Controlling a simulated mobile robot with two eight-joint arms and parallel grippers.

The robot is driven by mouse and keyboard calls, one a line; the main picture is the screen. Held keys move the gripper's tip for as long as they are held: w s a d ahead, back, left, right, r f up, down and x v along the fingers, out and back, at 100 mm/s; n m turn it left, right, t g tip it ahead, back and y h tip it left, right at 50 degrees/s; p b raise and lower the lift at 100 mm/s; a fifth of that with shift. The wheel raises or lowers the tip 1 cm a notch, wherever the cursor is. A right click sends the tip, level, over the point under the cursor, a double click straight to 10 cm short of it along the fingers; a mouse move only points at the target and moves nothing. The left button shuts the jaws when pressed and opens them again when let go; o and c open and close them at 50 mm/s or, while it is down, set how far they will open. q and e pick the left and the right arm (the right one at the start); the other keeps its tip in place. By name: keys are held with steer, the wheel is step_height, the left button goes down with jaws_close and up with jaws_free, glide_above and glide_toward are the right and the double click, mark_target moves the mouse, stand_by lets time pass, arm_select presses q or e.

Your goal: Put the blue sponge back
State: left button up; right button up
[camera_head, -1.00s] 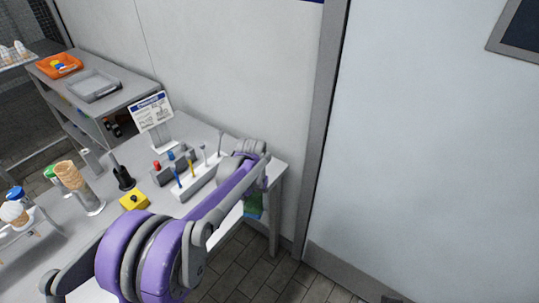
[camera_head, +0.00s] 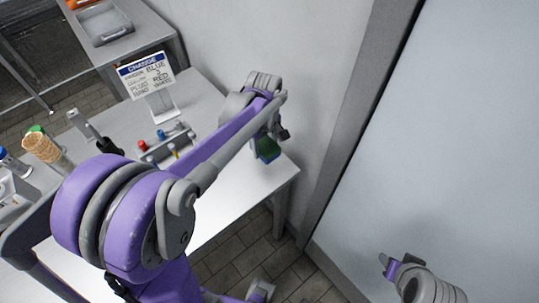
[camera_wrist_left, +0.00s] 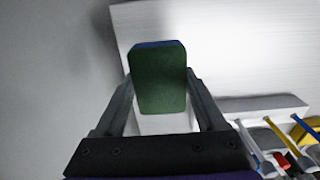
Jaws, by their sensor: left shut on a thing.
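The sponge (camera_head: 268,150) has a green face and a blue layer. It is at the far right end of the white table (camera_head: 222,197) in the head view. My left gripper (camera_head: 264,140) is shut on it. In the left wrist view the sponge (camera_wrist_left: 158,82) stands upright between the two fingers, its green side facing the camera and its blue edge on top. White tabletop lies behind it; I cannot tell whether it touches the table.
A sign headed CHANGE (camera_head: 146,75) stands on the table. A rack with several coloured tools (camera_head: 165,143) is left of my left forearm; tools also show in the left wrist view (camera_wrist_left: 275,140). A wall borders the table's far side.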

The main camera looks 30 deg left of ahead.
mark_target(265, 152)
arm_select(q)
step_height(265, 152, down, 3)
steer(key=shift+s+f, duration=0.1)
steer(key=shift+f, duration=2.2)
